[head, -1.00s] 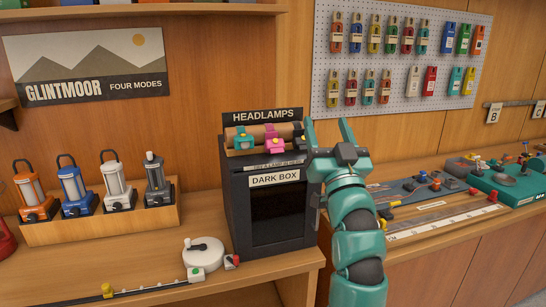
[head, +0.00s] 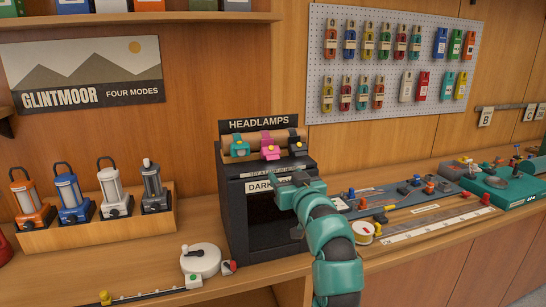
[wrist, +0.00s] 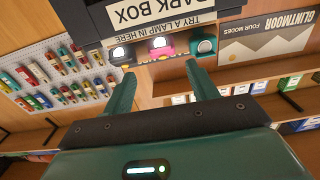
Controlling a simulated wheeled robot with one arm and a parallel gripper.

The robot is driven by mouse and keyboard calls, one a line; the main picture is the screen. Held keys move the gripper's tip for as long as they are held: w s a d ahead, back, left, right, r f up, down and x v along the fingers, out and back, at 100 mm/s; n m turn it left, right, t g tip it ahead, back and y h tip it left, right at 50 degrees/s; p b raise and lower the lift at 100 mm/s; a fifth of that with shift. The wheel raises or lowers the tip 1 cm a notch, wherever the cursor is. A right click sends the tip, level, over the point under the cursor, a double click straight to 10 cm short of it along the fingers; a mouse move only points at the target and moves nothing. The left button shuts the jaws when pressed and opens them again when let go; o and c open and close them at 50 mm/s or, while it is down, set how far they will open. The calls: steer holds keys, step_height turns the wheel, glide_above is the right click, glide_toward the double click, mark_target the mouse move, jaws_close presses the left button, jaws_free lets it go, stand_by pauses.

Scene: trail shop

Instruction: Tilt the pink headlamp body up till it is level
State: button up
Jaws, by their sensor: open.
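The pink headlamp body (head: 270,147) sits between two other headlamps on a brown roll on top of the dark box. In the wrist view, which looks upside down, the pink headlamp (wrist: 161,46) shows its pale lens, ahead of the gap between my fingers and apart from them. Its exact tilt is hard to judge. My gripper (head: 288,182) is in front of the upper part of the box, below the headlamps, and partly covers the DARK BOX label. Its fingers (wrist: 161,80) are spread with nothing between them.
A teal headlamp (head: 240,148) and a dark one with yellow (head: 298,145) flank the pink one closely. The dark box (head: 236,215) has an open front. A lantern rack (head: 95,232) stands left, a white round device (head: 201,260) in front. Trays and sliders fill the right counter.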

mark_target(274, 159)
steer(key=p+x, duration=0.3)
steer(key=x, duration=0.7)
steer(key=shift+w+r, duration=0.1)
steer(key=shift+w, duration=0.05)
steer(key=shift+p+x, duration=0.3)
steer(key=shift+x, duration=0.6)
steer(key=c, duration=0.7)
steer(key=shift+o, duration=0.2)
